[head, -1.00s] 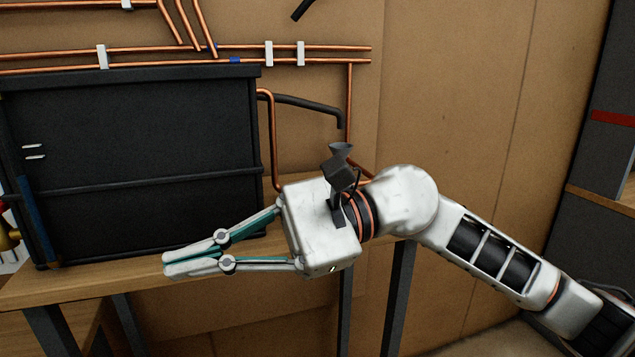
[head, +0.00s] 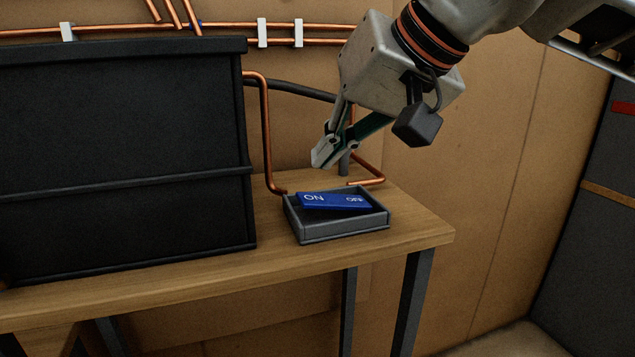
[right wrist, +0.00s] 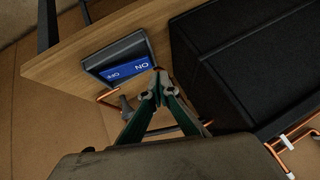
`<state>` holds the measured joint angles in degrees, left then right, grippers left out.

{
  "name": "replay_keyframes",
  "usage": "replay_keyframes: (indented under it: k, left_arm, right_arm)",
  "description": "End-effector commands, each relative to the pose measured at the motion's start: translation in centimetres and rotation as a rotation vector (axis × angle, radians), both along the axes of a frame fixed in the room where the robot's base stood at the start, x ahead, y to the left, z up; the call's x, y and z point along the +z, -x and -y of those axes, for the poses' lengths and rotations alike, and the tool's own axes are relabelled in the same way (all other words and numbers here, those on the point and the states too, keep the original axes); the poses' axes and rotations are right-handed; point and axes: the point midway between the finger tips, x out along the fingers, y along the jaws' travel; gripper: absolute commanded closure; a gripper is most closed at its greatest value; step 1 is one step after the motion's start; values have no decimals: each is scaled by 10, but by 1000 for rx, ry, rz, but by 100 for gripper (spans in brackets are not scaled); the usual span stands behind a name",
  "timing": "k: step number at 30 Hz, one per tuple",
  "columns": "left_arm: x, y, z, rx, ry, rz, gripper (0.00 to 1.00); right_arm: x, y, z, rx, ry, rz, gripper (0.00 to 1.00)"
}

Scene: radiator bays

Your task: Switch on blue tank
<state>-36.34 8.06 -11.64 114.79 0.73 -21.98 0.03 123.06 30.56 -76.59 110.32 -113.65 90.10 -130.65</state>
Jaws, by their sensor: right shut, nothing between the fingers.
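A blue rocker switch (head: 335,201) with white ON and OFF lettering sits in a grey open-topped box (head: 345,229) on the wooden table. The ON end is at the left in the head view, and it seems to stand higher than the OFF end. The switch also shows in the right wrist view (right wrist: 127,68), in front of the fingertips. My right gripper (head: 322,162) is shut and empty, pointing down above and behind the ON end, apart from the switch. A large black tank (head: 120,160) stands left of the box; no blue tank shows. My left gripper is out of view.
A copper pipe (head: 267,130) drops between the black tank and the box, and another short copper bend (head: 368,181) lies behind the box. Bare table top (head: 415,232) is free right of the box. A cardboard-like wall (head: 480,180) stands behind.

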Motion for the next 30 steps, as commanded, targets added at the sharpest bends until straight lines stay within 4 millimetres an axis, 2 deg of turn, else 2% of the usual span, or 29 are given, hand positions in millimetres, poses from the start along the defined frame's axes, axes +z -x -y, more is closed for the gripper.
replay_keyframes:
  k: [3, 6, 18, 23, 30]
  left_arm:
    - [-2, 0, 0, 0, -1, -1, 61]
    - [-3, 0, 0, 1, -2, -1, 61]
    - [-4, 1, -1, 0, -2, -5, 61]
    - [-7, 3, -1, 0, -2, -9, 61]
    - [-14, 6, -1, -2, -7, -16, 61]
  right_arm:
    - [16, -6, 15, -21, 56, 76, 100]
    - [23, -9, 22, -29, 83, 110, 100]
    - [25, -10, 24, -33, 93, 122, 100]
    - [18, -16, 21, -32, 92, 118, 100]
    - [-13, -42, 6, -31, 92, 114, 100]
